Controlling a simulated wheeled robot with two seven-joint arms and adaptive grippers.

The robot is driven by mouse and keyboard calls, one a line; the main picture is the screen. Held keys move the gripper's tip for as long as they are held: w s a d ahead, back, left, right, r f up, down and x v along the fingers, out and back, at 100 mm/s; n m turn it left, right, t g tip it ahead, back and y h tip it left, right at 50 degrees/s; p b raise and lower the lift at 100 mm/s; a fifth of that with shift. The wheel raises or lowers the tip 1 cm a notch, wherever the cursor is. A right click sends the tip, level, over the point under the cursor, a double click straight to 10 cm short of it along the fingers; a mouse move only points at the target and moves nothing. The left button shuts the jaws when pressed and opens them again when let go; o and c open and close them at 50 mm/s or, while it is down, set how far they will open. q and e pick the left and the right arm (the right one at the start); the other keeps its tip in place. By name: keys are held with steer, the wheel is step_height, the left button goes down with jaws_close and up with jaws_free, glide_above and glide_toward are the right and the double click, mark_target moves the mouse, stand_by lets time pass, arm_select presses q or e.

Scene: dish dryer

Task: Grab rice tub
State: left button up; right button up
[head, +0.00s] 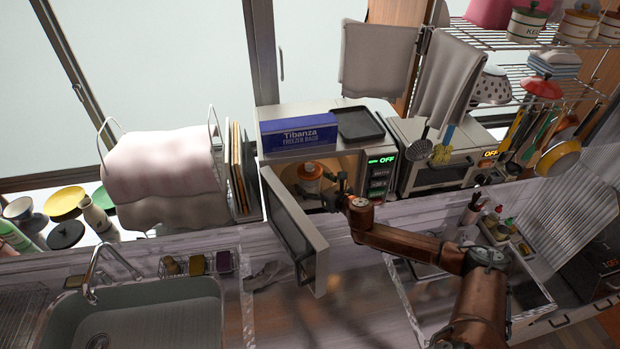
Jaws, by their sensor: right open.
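A small tub with a pale body and an orange-brown top (310,171), likely the rice tub, stands inside the lit microwave (350,157). The microwave door (295,232) is swung open toward me. My right gripper (337,188) is at the microwave opening, just right of the tub and in front of it. Its jaws are open and it looks empty. Whether a finger touches the tub is too small to tell. My left gripper is out of view.
The open door stands left of my right arm. A blue freezer-bag box (298,132) and a dark tray (358,123) lie on the microwave. A toaster oven (440,168) is to its right. The sink (140,314) is at lower left, with bare counter (355,290) beside it.

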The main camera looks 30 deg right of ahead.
steer(key=shift+x, duration=1.2)
steer(key=shift+c, duration=0.4)
steer(key=c, duration=1.4)
steer(key=shift+c, duration=0.6)
steer(key=shift+r, duration=0.1)
